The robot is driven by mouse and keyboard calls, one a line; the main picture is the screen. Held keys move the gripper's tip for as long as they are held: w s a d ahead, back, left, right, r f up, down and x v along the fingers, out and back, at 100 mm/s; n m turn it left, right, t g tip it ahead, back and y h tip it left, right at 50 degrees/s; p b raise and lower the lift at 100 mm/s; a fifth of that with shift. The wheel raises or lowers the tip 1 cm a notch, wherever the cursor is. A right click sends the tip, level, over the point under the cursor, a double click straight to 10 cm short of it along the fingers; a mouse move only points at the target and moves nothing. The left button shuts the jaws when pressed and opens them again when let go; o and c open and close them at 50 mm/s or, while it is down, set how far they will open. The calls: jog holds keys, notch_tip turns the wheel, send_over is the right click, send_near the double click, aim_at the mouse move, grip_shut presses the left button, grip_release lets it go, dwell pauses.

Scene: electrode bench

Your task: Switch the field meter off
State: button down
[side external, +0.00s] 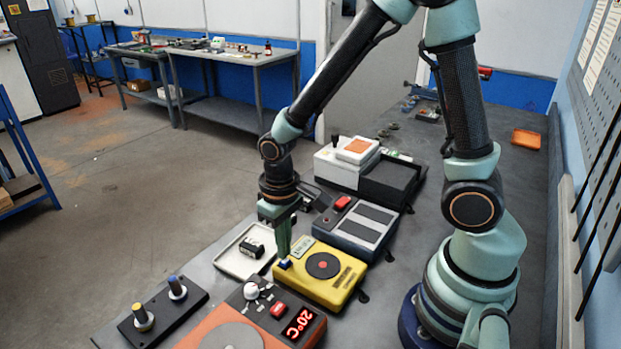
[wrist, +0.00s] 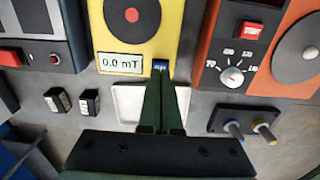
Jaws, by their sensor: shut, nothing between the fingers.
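The field meter (side external: 318,282) is a yellow box with a dark round disc and a red dot on top. In the wrist view the yellow meter (wrist: 108,38) has a pale display (wrist: 122,63) reading 0.0 mT. A small blue switch (wrist: 160,65) sits at the meter's near edge, beside the display. My gripper (side external: 284,257) is shut and empty, pointing down at the meter's switch corner. In the wrist view its fingertips (wrist: 160,78) are right at the blue switch and partly cover it. I cannot tell whether they touch it.
An orange hotplate (side external: 263,312) showing 20°C stands close on one side. A grey device with a red switch (side external: 355,222) stands on the other. A white tray (side external: 232,263) lies beside the meter. A black stand with two knobbed posts (side external: 160,312) is at the front left.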

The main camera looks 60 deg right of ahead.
jog(key=shift+f, duration=0.8)
dwell(0.4)
jog(key=shift+r, duration=3)
jog(key=shift+r, duration=0.1)
jog(key=shift+d+r, duration=0.1)
jog(key=shift+r, duration=0.2)
notch_tip(320, 180, up, 8)
jog(key=d+f+t, duration=0.1)
jog(key=d+t, duration=0.2)
notch_tip(320, 180, up, 6)
jog(key=t, duration=0.2)
send_over(311, 255)
jog(key=shift+s+d+r+t, duration=0.2)
jog(key=shift+s+r+t, duration=0.1)
jog(key=shift+r, duration=0.15)
